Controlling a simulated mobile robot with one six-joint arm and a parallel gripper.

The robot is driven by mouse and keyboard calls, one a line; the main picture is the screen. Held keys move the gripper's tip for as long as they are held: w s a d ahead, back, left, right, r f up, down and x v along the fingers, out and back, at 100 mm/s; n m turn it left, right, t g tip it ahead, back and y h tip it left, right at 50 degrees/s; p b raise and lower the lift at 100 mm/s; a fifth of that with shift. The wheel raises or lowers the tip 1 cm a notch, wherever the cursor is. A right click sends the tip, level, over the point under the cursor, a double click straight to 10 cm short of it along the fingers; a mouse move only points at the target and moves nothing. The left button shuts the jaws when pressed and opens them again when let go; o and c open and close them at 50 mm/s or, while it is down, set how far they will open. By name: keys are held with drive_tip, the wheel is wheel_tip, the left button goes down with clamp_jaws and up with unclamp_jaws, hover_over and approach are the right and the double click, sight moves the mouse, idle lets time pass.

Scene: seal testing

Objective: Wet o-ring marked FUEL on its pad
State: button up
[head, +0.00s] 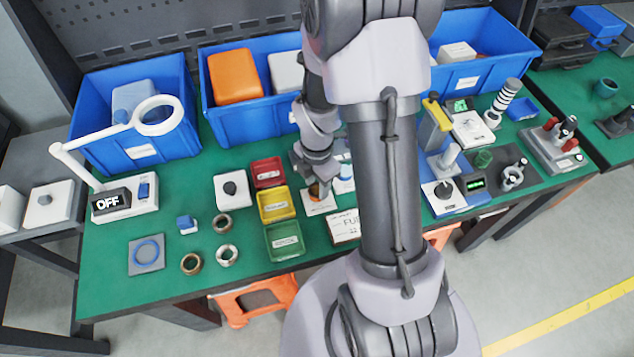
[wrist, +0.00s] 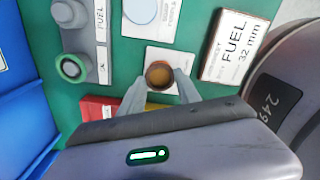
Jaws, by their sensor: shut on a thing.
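My gripper (wrist: 160,88) is shut on a small round brown pot with an amber inside (wrist: 159,74). In the wrist view the pot is over a white square pad (wrist: 157,54); I cannot tell whether it touches it. In the head view my gripper (head: 317,180) is low over this pad (head: 318,208), partly hidden by my arm. A white card marked FUEL, 32 mm (wrist: 234,48) lies to the pad's right. A grey holder (wrist: 88,40) with a FUEL label and a green ring (wrist: 72,68) stands to the left. No o-ring marked FUEL is clearly identifiable.
Red (head: 268,172), yellow (head: 276,204) and green (head: 284,240) trays stand left of my gripper. A blue ring lies on a grey pad (head: 147,265). Metal rings (head: 227,255) lie nearby. Blue bins (head: 165,155) line the back. A lamp base (head: 125,205) reads OFF.

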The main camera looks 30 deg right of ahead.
idle(0.4)
wheel_tip(320, 180, up, 5)
drive_tip(key=p, duration=0.4)
drive_tip(key=shift+p, duration=0.35)
